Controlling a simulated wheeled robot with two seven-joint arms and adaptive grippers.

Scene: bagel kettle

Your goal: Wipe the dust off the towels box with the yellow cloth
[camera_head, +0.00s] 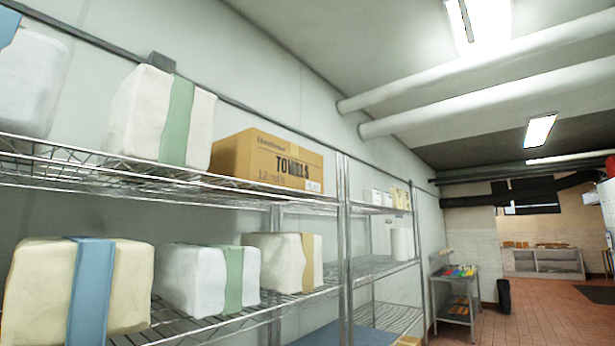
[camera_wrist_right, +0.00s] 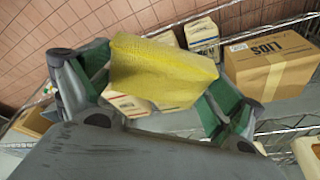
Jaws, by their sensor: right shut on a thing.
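The towels box (camera_head: 268,161) is a brown cardboard box marked TOWELS in the head view. It sits on the upper wire shelf (camera_head: 120,178), at the right end of that shelf, beside a white bundle with a green band. The yellow cloth (camera_wrist_right: 160,72) is in the right wrist view. My right gripper (camera_wrist_right: 155,85) is shut on the cloth, which bulges between its green-padded fingers. The head view does not show my right gripper or the cloth. My left gripper is in neither view. Dust on the towels box cannot be made out.
White bundles with green (camera_head: 208,279), blue (camera_head: 90,290) and tan bands stand on the lower shelf. A metal post (camera_head: 343,215) stands right of the towels box. In the right wrist view, a brown box (camera_wrist_right: 270,68) stands on a wire shelf near the cloth. Tiled floor (camera_head: 535,315) is open at right.

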